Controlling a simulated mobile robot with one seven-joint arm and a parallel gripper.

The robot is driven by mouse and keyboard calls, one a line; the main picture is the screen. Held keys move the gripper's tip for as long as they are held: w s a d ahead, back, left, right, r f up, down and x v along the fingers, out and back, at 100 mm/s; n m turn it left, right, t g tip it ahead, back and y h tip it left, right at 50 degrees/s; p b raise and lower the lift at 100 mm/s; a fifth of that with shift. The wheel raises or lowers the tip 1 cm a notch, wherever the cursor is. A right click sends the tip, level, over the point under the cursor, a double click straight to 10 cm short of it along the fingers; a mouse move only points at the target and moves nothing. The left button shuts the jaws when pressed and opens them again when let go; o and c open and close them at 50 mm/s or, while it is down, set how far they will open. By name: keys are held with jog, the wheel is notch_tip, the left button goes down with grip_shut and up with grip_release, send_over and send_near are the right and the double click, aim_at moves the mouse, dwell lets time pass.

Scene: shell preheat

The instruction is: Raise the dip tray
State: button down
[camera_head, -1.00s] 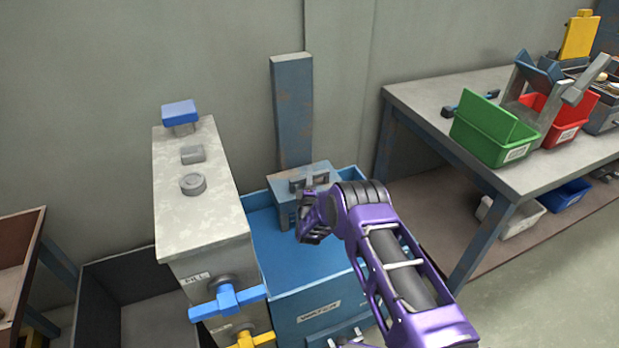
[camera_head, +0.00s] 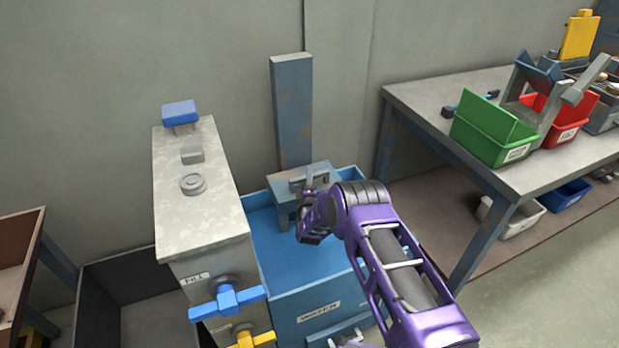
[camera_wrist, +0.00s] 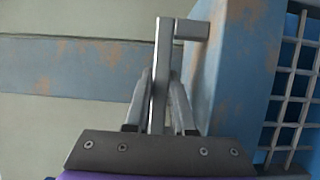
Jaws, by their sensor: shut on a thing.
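A blue-grey box-shaped carriage (camera_head: 286,211) sits at the foot of an upright rusty post (camera_head: 293,115), over a blue tank (camera_head: 262,246). A grey metal handle (camera_wrist: 161,62) with a bent end is in the wrist view. My gripper (camera_wrist: 159,100) is shut on this handle, with a finger on each side of it. In the head view my gripper (camera_head: 309,215) is at the front right of the carriage, and my purple arm covers part of the tank. A grid (camera_wrist: 294,95) stands at the right of the wrist view; I cannot tell whether it is the dip tray.
A grey cabinet (camera_head: 200,225) with a blue valve handle (camera_head: 228,299) and a yellow one (camera_head: 250,339) stands close left of the tank. A workbench (camera_head: 425,105) with a green bin (camera_head: 493,130) and a red bin (camera_head: 563,122) is at right. The wall is close behind.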

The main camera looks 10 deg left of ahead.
jog(key=shift+r, duration=0.1)
dwell(0.4)
notch_tip(320, 180, up, 25)
jog(key=p, duration=0.6)
jog(key=shift+r+p, duration=0.2)
jog(key=shift+p, duration=0.15)
jog(key=shift+r, duration=0.1)
jog(key=c, duration=0.8)
grip_release()
jog(key=shift+r, duration=0.1)
jog(key=shift+c, duration=0.2)
jog(key=shift+o, duration=0.4)
jog(key=shift+f, duration=0.2)
jog(key=shift+s, duration=0.1)
jog(key=v, duration=1.7)
jog(key=shift+d, duration=0.1)
